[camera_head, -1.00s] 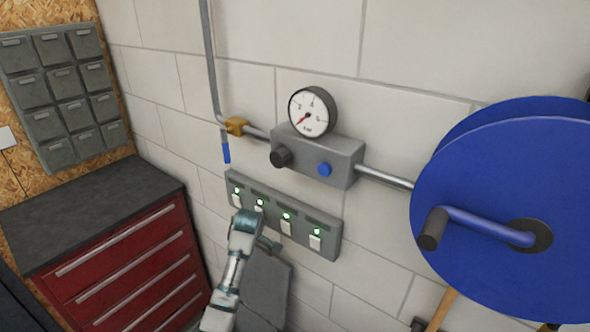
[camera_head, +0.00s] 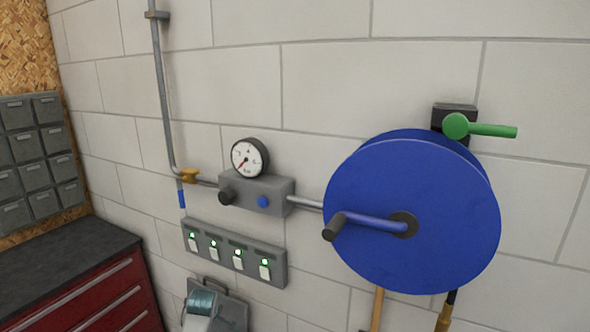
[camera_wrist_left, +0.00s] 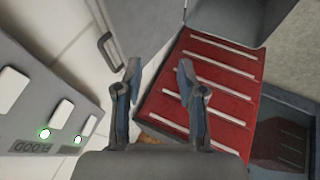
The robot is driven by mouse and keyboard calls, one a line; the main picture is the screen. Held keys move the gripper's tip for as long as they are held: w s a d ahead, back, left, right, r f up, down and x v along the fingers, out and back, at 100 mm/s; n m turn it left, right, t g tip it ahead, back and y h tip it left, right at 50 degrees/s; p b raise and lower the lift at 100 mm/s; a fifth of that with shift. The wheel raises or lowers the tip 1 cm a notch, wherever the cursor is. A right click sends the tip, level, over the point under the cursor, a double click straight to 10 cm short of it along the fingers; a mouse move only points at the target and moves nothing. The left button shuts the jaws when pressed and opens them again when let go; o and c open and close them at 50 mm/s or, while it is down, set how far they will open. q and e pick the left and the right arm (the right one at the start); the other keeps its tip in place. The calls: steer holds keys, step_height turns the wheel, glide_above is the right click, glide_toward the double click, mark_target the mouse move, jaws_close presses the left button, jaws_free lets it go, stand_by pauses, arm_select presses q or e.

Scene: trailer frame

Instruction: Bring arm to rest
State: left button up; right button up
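My left arm (camera_head: 200,310) shows only as a small teal and grey part at the bottom edge of the head view, below the switch panel. In the left wrist view my left gripper (camera_wrist_left: 159,68) is open, its two fingers apart with nothing between them. It is clear of the grey switch panel (camera_wrist_left: 35,95), which shows at the left of that view. The panel also shows in the head view (camera_head: 228,252), with several white switches and lit green lamps. My right arm and gripper are not in view.
A red drawer cabinet (camera_head: 105,300) stands at lower left. A gauge (camera_head: 249,157) and a grey valve block (camera_head: 275,190) are on the wall. A blue hose reel (camera_head: 440,190) with a crank juts out at right, below a green lever (camera_head: 490,130). A dark grey object (camera_head: 235,312) is below the panel.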

arm_select(q)
steer(key=s+d+f+m+g, duration=0.2)
steer(key=s+f+m, duration=0.5)
steer(key=s+f, duration=1.2)
steer(key=s+d+f+m+g+h, duration=0.15)
steer(key=s+m, duration=0.25)
steer(key=s, duration=1.1)
steer(key=s+d+f+m+h, duration=0.1)
steer(key=s+f+m, duration=0.25)
steer(key=s, duration=1.05)
step_height(320, 180, down, 22)
steer(key=s, duration=0.1)
steer(key=s+a+f+g, duration=0.1)
steer(key=s+a+f, duration=0.1)
steer(key=s+f, duration=1)
step_height(320, 180, down, 4)
steer(key=shift+m+g, duration=0.35)
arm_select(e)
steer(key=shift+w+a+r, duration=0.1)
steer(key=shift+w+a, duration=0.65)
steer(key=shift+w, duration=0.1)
